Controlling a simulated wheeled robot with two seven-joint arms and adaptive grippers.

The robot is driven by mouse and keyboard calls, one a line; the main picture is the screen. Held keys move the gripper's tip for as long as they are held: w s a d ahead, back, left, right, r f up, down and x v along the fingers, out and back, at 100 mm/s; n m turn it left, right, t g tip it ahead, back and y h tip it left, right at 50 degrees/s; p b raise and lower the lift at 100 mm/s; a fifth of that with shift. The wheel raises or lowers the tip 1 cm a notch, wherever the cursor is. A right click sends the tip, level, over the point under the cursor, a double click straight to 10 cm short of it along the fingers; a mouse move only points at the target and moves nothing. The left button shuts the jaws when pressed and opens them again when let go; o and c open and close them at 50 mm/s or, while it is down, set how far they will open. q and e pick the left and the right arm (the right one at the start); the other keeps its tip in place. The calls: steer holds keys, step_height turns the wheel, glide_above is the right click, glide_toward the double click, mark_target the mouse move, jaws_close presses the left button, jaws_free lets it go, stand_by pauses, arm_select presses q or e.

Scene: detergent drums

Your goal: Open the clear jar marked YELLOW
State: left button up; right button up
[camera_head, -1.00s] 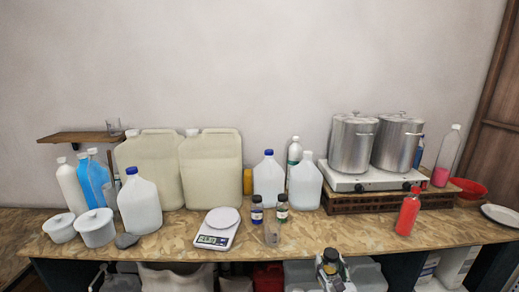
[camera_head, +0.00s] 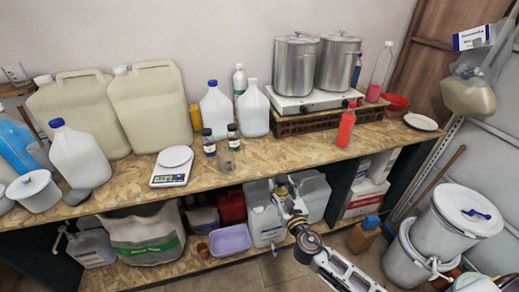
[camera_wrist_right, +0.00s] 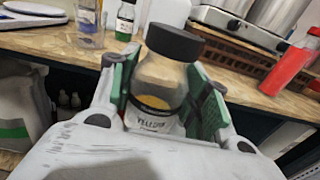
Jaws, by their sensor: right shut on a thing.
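The clear jar marked YELLOW (camera_wrist_right: 158,85) fills the middle of the right wrist view, upright or nearly so. It has a black lid (camera_wrist_right: 175,42), which is on, and yellow contents low inside. My right gripper (camera_wrist_right: 165,100) is shut on the jar's body, with green-lined fingers on both sides of it; the lid stands clear above the fingers. In the head view my right gripper (camera_head: 286,197) is in front of the bench edge, and the jar is small there. My left gripper is not in view.
On the wooden bench (camera_head: 300,153) stand two small dark-lidded jars (camera_head: 209,143) (camera_head: 233,139), a clear beaker (camera_head: 226,160), a scale (camera_head: 172,169) and a red bottle (camera_head: 346,127). Jugs and a lilac tub (camera_head: 230,240) are on the lower shelf. Lidded buckets (camera_head: 455,222) stand at right.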

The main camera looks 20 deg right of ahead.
steer(key=shift+a, duration=0.1)
steer(key=s+a+r+n+g+y, duration=0.1)
steer(key=a+n+y, duration=0.3)
steer(key=a, duration=0.4)
steer(key=s+a+r+n+g+y, duration=0.2)
steer(key=a+r+n+g+y, duration=0.1)
steer(key=a+y, duration=0.4)
steer(key=shift+s+a+r+n+y, duration=0.15)
steer(key=shift+a+r+n+y, duration=0.15)
steer(key=shift+a+r+n, duration=0.3)
steer(key=shift+d, duration=0.15)
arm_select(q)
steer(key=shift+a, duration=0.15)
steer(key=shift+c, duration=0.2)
arm_select(e)
jaws_close()
